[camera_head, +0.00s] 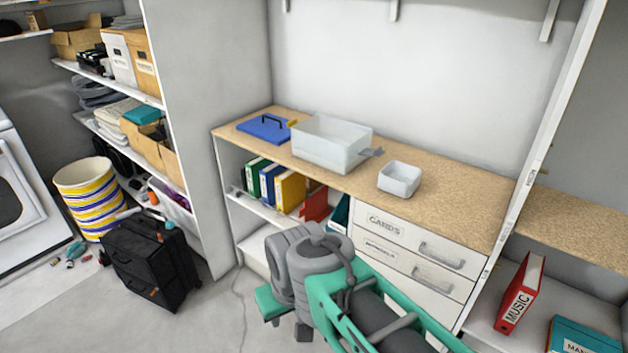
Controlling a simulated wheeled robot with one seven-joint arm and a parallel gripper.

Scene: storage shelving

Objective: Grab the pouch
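I cannot make out a pouch for certain. A flat blue item (265,128) with a dark handle lies on the left of the wooden counter; it looks more like a lid. A small yellow object (292,123) is at its right edge. My grey and teal arm is folded in front of the counter at bottom centre. The teal and dark end that seems to be my gripper (288,322) hangs low, apart from the counter. Its fingers are mostly hidden, so its opening does not show.
A translucent box (330,146) and a small white bin (399,179) stand on the counter (455,205). Binders (289,190) fill the shelf below, beside drawers (412,256). A black case (146,262) and striped basket (88,200) stand at left. Floor between is clear.

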